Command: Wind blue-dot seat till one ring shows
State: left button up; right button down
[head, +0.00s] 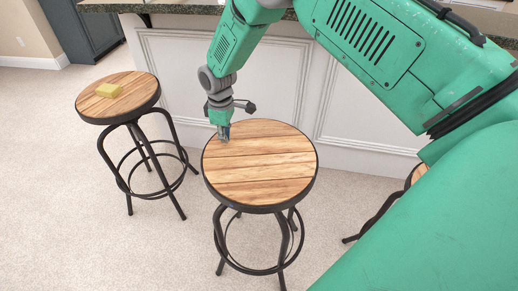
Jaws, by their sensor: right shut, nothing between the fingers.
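The middle stool has a round wooden seat (262,168) with a dark metal rim and dark legs. My right gripper (223,138) points down, shut and empty, at the far-left edge of this seat. I cannot tell whether its tips touch the wood. Another stool with a wooden seat (118,97) stands to the left. A third stool's seat (417,174) shows only as a sliver at the right, mostly behind my arm. I see no blue dot on the visible seats. The undersides of the seats are hidden. My left gripper is not in view.
A white panelled bar front (270,75) with a dark stone top stands close behind the stools. The pale floor (70,220) is clear at the front left.

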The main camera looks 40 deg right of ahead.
jog(key=shift+f, duration=1.25)
jog(key=shift+d, duration=0.1)
